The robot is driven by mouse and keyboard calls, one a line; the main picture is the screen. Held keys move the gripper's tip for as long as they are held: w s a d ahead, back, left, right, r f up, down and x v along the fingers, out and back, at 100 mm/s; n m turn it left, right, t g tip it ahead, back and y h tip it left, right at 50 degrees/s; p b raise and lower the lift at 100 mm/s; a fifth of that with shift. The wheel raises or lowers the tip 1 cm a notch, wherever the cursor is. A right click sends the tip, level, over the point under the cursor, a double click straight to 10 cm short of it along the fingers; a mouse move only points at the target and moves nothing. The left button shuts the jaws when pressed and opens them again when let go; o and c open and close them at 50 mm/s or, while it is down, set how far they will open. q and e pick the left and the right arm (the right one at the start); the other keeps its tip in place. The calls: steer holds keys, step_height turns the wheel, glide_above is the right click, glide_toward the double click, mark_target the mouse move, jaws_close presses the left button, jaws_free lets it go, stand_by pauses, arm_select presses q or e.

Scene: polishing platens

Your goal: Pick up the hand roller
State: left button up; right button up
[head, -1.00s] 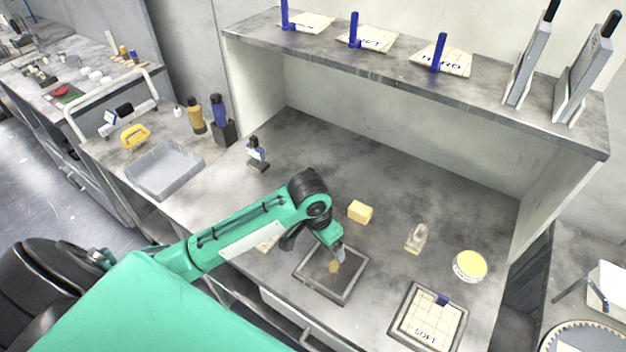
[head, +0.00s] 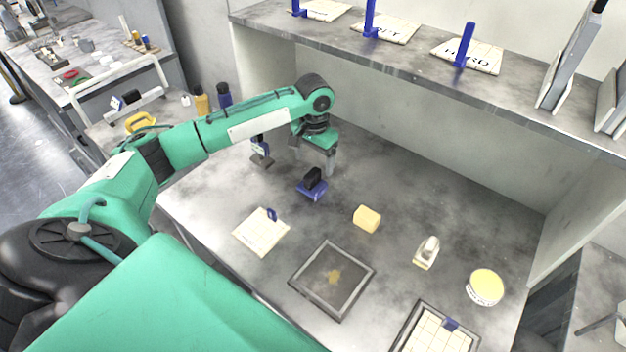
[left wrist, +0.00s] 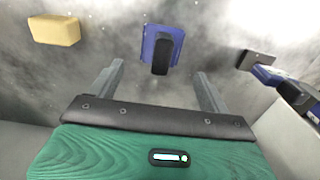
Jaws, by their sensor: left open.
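A blue block with a black rounded piece on top (head: 313,187) lies on the worktop; I take it for the hand roller, though its shape is not fully clear. It also shows in the left wrist view (left wrist: 160,48), upper middle, between the finger lines and beyond their tips. My left gripper (head: 313,164) is open and empty, fingers pointing down, just behind and above this piece, apart from it. Its two fingers show in the left wrist view (left wrist: 159,72). My right gripper is not in view.
A small blue-and-black tool on a dark plate (head: 261,152) stands left of the gripper. A yellow block (head: 367,218), a framed dark plate (head: 332,280), a white pad (head: 261,232), a clear stamp-like piece (head: 427,252) and a round tub (head: 485,287) lie around. The shelf (head: 420,60) overhangs behind.

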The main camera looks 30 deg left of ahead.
mark_target(313, 172)
arm_select(q)
step_height(313, 172, down, 4)
steer(key=shift+f+p, duration=0.15)
steer(key=shift+p, duration=0.15)
steer(key=shift+f, duration=0.25)
steer(key=f, duration=0.1)
steer(key=f+p, duration=0.2)
steer(key=shift+s+a+f, duration=0.1)
steer(key=shift+s+f, duration=0.15)
steer(key=shift+f, duration=0.6)
steer(key=c, duration=1.3)
steer(key=shift+r, duration=0.1)
step_height(313, 172, up, 20)
steer(key=b, duration=0.3)
steer(key=shift+b, duration=0.4)
